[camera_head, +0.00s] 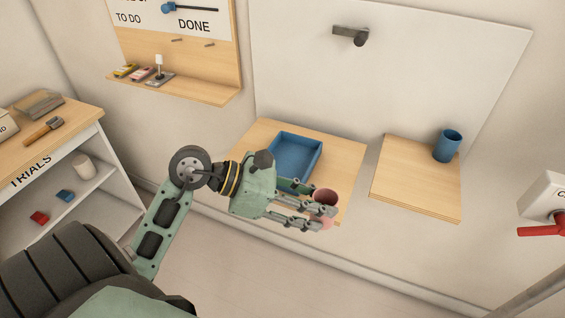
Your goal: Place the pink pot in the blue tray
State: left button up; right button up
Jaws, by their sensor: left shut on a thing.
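The blue tray (311,161) lies on a wooden shelf (345,160) in the middle of the view. My left gripper (328,212) reaches in from the left, in front of the tray's lower right side. It is shut on the pink pot (326,195), whose dark round opening shows above the fingers. The fingers hide much of the pot's side. The pot appears in front of the shelf's front right part, outside the tray. I cannot tell how high it is above the shelf. The part of the tray that shows is empty. My right gripper is not in view.
A blue cup (447,146) stands on a second wooden shelf (410,180) at the right. A grey wall fitting (351,36) sticks out above. A red-handled fitting (541,230) is at the right edge. A shelf unit (85,140) with small items stands at the left.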

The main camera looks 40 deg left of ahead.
aim_at(288, 164)
jog(key=i+l+u, duration=0.1)
jog(key=u, duration=0.3)
jog(key=l+u, duration=0.1)
jog(key=u, duration=0.25)
jog(key=i+l+u, duration=0.1)
jog(key=u, duration=0.3)
jog(key=l+u, duration=0.2)
jog(key=u, duration=0.2)
jog(key=l, duration=0.3)
